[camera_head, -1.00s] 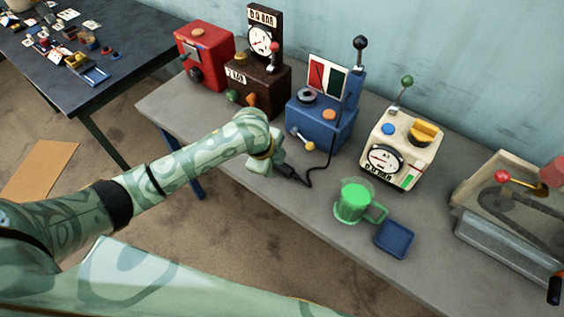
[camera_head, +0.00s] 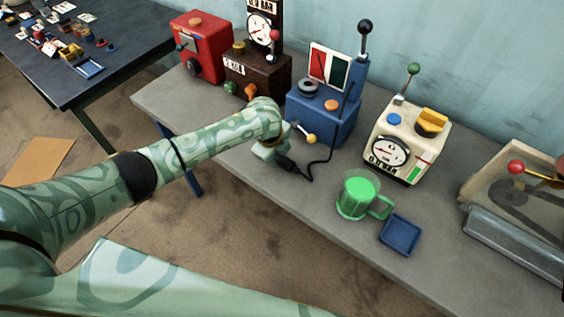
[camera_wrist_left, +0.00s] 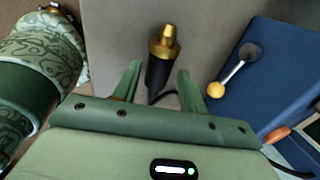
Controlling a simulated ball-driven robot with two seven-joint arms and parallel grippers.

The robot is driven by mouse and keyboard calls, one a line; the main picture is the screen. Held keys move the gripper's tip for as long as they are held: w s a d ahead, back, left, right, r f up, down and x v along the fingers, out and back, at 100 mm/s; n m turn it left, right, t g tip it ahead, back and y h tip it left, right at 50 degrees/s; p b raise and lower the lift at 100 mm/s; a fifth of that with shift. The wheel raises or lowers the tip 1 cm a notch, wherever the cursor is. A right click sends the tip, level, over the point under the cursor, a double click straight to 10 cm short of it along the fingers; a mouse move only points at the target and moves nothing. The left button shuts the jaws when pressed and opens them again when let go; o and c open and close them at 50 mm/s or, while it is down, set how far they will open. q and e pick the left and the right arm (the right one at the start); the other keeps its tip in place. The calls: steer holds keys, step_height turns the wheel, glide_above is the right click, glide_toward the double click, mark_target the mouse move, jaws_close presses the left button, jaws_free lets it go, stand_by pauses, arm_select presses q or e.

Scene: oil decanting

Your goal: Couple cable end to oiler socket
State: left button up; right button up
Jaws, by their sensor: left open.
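The cable end (camera_wrist_left: 160,62), a black plug with a brass tip, lies over the grey table in the left wrist view. My left gripper (camera_wrist_left: 160,72) is open, its two green fingers on either side of the plug, with gaps visible. In the head view my left gripper (camera_head: 268,150) is low at the table's front edge, and the black plug (camera_head: 287,166) shows beside it. The black cable (camera_head: 322,160) loops up to the blue machine (camera_head: 325,125). I cannot tell which machine is the oiler, and no socket shows clearly. My right gripper is out of view.
A red machine (camera_head: 205,45), a brown gauge machine (camera_head: 262,80) and a cream gauge machine (camera_head: 405,140) stand along the table's back. A green-filled jug (camera_head: 358,195) and blue tray (camera_head: 399,235) stand at the front. The blue machine's yellow-knobbed lever (camera_wrist_left: 232,74) is near the gripper.

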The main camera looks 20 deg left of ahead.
mark_target(281, 158)
arm_select(q)
steer(key=b+x, duration=0.1)
steer(key=x, duration=0.2)
steer(key=shift+w+d+f, duration=0.1)
steer(key=shift+d+f, duration=0.05)
steer(key=shift+f, duration=0.15)
steer(key=shift+r, duration=0.1)
steer(key=c, duration=0.8)
steer(key=shift+r, duration=0.1)
